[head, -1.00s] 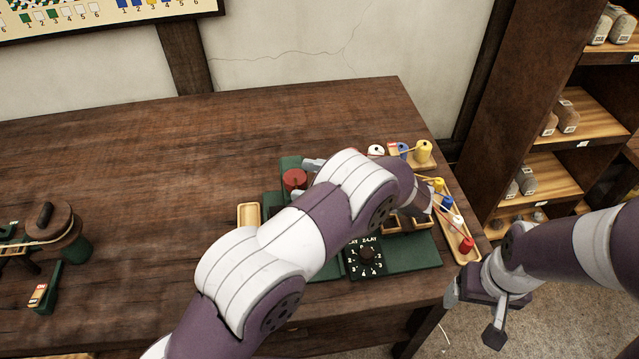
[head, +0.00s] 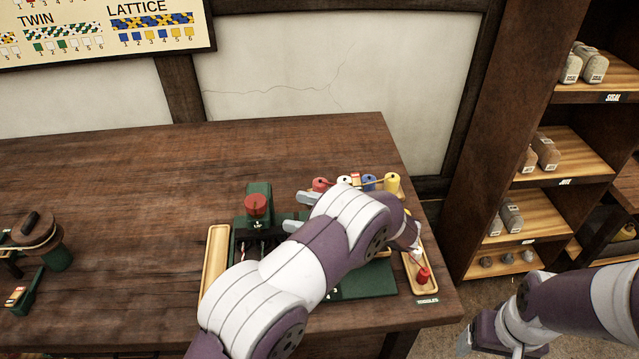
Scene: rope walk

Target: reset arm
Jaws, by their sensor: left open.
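My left arm crosses the middle of the head view and bends back near the bench's right end. My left gripper (head: 300,212) shows as two grey fingertips past the left side of the arm. They are apart, with nothing seen between them; the rest of the hand is hidden behind the arm. They are right of a red knob (head: 256,205) on a green machine (head: 258,226). My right gripper (head: 480,334) is low at the right, off the bench's front right corner. It is partly cut off by the lower edge, and its jaws are unclear.
The bench (head: 130,190) is clear at left centre. A wooden tray (head: 215,262) lies left of the machine. A toggles tray (head: 432,282) and colored spools (head: 392,183) stand near the right end. A reel (head: 45,245) is far left. A shelf (head: 480,150) stands right.

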